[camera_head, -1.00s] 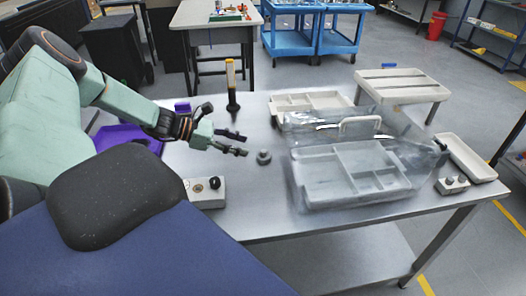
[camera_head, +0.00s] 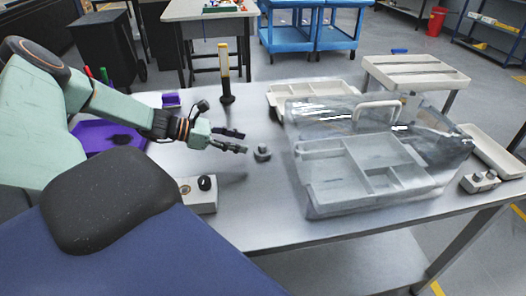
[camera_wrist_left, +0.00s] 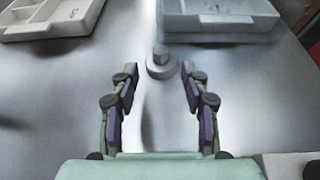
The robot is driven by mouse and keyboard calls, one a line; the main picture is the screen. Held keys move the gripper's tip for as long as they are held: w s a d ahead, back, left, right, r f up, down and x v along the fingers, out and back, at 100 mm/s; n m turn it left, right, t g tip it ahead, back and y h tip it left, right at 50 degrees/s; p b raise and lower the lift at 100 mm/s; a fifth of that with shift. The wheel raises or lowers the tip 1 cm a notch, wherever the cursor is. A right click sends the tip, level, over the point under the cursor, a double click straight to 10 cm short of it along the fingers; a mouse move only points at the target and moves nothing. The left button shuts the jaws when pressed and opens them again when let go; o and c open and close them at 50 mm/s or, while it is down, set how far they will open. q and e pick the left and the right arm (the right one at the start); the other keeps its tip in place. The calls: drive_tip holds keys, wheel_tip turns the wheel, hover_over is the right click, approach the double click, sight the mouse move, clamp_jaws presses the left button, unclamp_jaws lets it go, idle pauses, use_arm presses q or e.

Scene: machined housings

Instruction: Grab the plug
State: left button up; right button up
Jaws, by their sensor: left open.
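The plug (camera_head: 262,153) is a small grey round piece with a knob on top, standing upright on the metal table. It also shows in the left wrist view (camera_wrist_left: 161,64), straight ahead of the fingers and centred between them. My left gripper (camera_head: 238,141) is open and empty, just left of the plug in the head view, with its fingertips pointing at it. In the left wrist view my left gripper (camera_wrist_left: 157,85) has its two fingers spread, and the plug lies beyond the tips, not touching. My right gripper is not in view.
A clear case with a grey compartment tray (camera_head: 335,185) stands right of the plug. A housing block (camera_head: 200,193) with a black knob sits at the front left. A black and yellow upright tool (camera_head: 226,75) stands behind. A purple tray (camera_head: 95,135) is at the left.

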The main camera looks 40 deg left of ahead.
sight(260, 146)
use_arm(q)
drive_tip(key=shift+w+d+f, duration=0.15)
drive_tip(key=shift+d, duration=0.25)
drive_tip(key=b+x, duration=0.3)
drive_tip(key=x, duration=0.1)
drive_tip(key=shift+w+f, duration=0.2)
drive_tip(key=shift+w, duration=0.05)
drive_tip(key=shift+w+d+r+b, duration=0.1)
drive_tip(key=shift+w+d+b, duration=0.2)
drive_tip(key=shift+d+b, duration=0.2)
drive_tip(key=shift+a, duration=0.35)
drive_tip(key=shift+d, duration=0.3)
drive_tip(key=c, duration=0.6)
drive_tip(key=shift+a, duration=0.2)
clamp_jaws()
